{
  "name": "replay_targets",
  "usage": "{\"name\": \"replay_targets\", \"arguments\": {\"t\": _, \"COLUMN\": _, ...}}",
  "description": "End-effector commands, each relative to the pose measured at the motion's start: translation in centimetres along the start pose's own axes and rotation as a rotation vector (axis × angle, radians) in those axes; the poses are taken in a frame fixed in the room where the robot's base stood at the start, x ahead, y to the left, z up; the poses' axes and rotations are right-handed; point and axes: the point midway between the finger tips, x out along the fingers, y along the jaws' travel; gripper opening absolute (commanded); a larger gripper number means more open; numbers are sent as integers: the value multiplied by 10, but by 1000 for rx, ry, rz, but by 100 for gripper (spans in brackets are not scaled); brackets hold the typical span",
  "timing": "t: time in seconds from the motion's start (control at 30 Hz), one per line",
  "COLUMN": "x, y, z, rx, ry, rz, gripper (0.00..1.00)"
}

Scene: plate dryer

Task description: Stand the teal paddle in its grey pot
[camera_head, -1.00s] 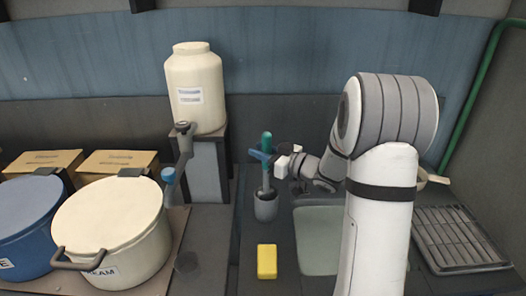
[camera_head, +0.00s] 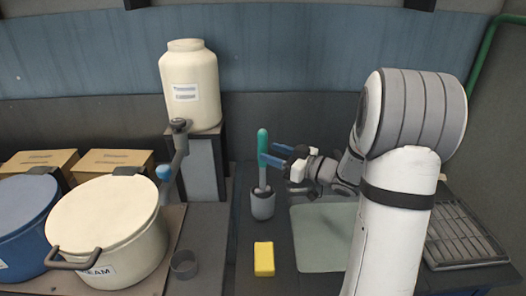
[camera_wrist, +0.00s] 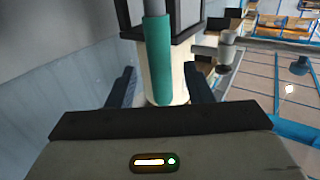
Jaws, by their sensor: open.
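The teal paddle (camera_head: 262,142) stands upright in the grey pot (camera_head: 262,206) on the dark counter, its pale lower shaft going down inside the rim. How deep it sits is hidden by the pot wall. My gripper (camera_head: 271,154) is open at the right of the teal handle, with its blue fingers pointing left at it. In the wrist view the teal handle (camera_wrist: 161,60) shows in line with the gap between the two spread fingers, and neither finger seems to touch it.
A yellow sponge (camera_head: 264,259) lies in front of the pot. A sink (camera_head: 322,252) and a drying rack (camera_head: 462,238) are to the right. A cream jar (camera_head: 191,85) on a stand, a tap and large pots (camera_head: 105,222) are to the left.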

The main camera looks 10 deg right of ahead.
Motion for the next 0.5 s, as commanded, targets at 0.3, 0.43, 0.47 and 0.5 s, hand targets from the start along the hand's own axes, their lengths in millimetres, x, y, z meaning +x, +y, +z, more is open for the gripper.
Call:
{"name": "replay_targets", "arguments": {"t": 0.3, "x": -54, "y": 0, "z": 1, "rx": -1, "ry": 0, "rz": 1, "gripper": 47}}
{"name": "replay_targets", "arguments": {"t": 0.43, "x": -60, "y": 1, "z": 0, "rx": -8, "ry": -7, "rz": 11, "gripper": 47}}
{"name": "replay_targets", "arguments": {"t": 0.47, "x": -59, "y": 2, "z": -1, "rx": -14, "ry": -13, "rz": 22, "gripper": 47}}
{"name": "replay_targets", "arguments": {"t": 0.5, "x": -57, "y": 4, "z": -2, "rx": -24, "ry": -26, "rz": 44, "gripper": 47}}
